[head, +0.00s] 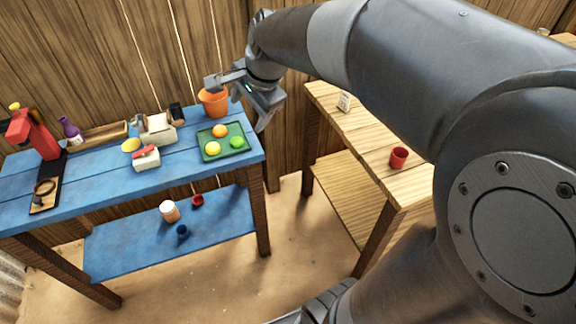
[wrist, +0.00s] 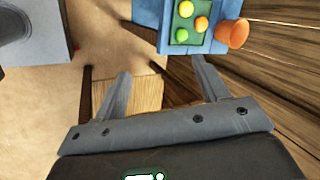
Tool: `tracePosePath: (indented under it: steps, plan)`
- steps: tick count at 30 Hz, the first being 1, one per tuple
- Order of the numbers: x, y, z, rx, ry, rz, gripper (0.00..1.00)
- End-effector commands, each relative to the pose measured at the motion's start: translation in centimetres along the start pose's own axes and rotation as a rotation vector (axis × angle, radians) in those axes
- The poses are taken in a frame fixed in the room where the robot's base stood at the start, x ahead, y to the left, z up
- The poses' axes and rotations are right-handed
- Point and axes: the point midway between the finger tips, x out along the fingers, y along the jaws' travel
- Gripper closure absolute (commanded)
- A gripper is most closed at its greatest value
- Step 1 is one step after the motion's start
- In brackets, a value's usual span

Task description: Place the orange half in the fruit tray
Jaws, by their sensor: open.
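The green fruit tray (head: 209,157) lies at the right end of the blue table. An orange piece (head: 219,131), which looks like the orange half, sits in its back part, beside a yellow fruit (head: 212,148) and a green fruit (head: 237,142). The wrist view shows the tray (wrist: 194,40) and the orange piece (wrist: 201,23) at the top edge. My gripper (head: 240,103) is open and empty, raised near the table's right end, apart from the tray. Its two fingers (wrist: 160,68) have nothing between them in the wrist view.
An orange pot (head: 213,103) stands behind the tray, close to my gripper in the head view. A yellow piece (head: 131,145), a white box (head: 158,130) and a red-topped box (head: 146,158) are further left. A wooden table (head: 350,125) with a red cup (head: 398,158) stands right.

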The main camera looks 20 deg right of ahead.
Motion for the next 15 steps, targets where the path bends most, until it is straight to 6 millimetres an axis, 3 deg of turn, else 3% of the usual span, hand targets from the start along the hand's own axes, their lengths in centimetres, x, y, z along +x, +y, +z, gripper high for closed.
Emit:
tracePosePath:
  steps: [1, 6, 15]
  plan:
    - [-1.4, 1.5, 0.6, -0.106, 0.012, -0.007, 0.33]
    - [-4.2, 6.5, 2.6, -0.494, 0.061, 0.003, 0.33]
    - [-6.5, 14.2, 5.0, -1.065, 0.153, 0.079, 0.33]
